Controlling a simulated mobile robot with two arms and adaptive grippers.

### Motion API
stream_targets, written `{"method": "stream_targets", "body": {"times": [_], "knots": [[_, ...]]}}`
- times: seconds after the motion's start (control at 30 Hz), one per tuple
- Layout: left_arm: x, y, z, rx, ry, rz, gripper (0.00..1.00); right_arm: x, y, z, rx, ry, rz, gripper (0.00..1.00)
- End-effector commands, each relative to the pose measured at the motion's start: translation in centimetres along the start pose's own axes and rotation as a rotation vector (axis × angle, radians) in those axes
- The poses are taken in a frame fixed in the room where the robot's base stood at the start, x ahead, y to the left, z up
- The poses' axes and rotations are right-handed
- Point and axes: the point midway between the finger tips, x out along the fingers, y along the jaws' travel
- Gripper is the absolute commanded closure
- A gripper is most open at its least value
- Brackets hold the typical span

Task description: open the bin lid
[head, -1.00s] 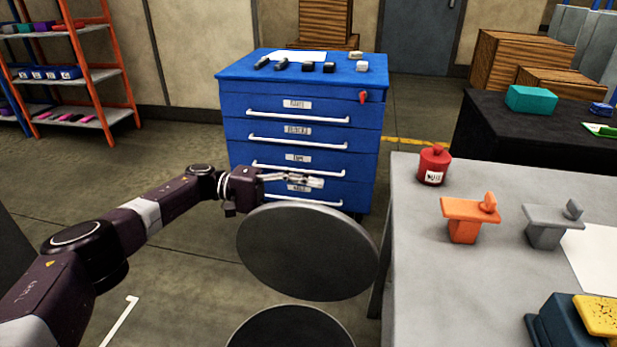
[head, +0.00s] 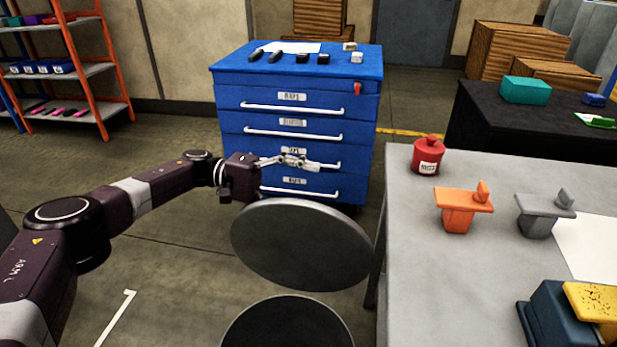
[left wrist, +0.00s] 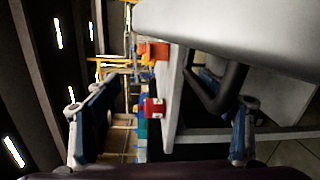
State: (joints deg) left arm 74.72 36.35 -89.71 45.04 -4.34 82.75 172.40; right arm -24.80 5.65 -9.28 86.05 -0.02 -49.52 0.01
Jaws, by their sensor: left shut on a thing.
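The bin lid (head: 300,245) is a dark grey round disc, tilted up on edge above the bin. The bin (head: 290,325) is below it; its round dark top shows at the bottom edge of the head view, and the rest is cut off. In the left wrist view a black looped handle (left wrist: 222,92) below a pale grey surface (left wrist: 235,30) lies between the fingers, nearer the right one. The left gripper is shut on this handle; the exact contact is unclear. My right gripper is out of view.
A blue drawer cabinet (head: 290,85) stands behind the left gripper. A grey table (head: 420,250) is close to the lid's right, with a red canister (head: 427,157), an orange part (head: 460,213) and a grey part (head: 540,217). Open floor lies left of the bin.

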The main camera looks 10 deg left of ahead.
Motion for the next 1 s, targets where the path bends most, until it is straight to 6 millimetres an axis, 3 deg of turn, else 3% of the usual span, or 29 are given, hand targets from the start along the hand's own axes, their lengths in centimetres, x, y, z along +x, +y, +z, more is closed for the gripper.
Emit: {"method": "stream_targets", "body": {"times": [0.03,0.33,0.4,0.7,1.0], "knots": [[-1.3,2.4,-0.5,0.026,0.019,0.031,0.45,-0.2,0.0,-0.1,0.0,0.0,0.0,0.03],[-3.4,2.2,-0.3,0.026,0.018,0.031,0.5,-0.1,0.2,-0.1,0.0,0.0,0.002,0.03],[-3.8,2.1,-0.3,0.027,0.017,0.029,0.73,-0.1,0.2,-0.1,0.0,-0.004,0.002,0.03],[-5.6,1.4,-0.1,0.022,0.011,0.024,0.73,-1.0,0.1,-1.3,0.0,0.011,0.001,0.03],[-7.6,1.1,0.0,0.02,0.009,0.022,0.73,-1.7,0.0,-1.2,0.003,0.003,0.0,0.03]]}}
